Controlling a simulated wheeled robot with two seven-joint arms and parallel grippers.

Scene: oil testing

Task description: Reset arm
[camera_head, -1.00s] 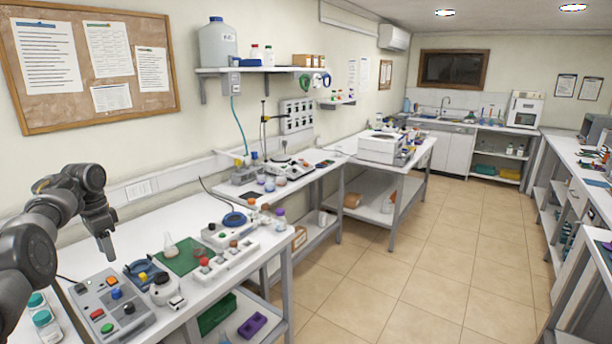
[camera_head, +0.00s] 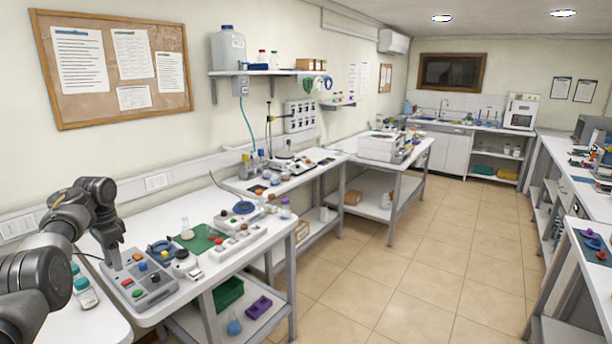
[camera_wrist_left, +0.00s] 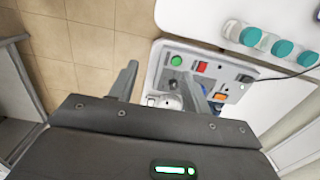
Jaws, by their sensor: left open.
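My left gripper (camera_head: 113,264) is open, pointing down beside the back left corner of a grey control panel (camera_head: 154,292) in the head view. In the left wrist view its two fingers (camera_wrist_left: 165,85) are spread, with nothing between them that I can see held. The panel (camera_wrist_left: 192,68) lies below and beyond the fingers there, with green, red and orange buttons. I cannot tell how high the fingers are above it. My right gripper is not in view.
The tiled floor (camera_head: 385,270) to the right is clear.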

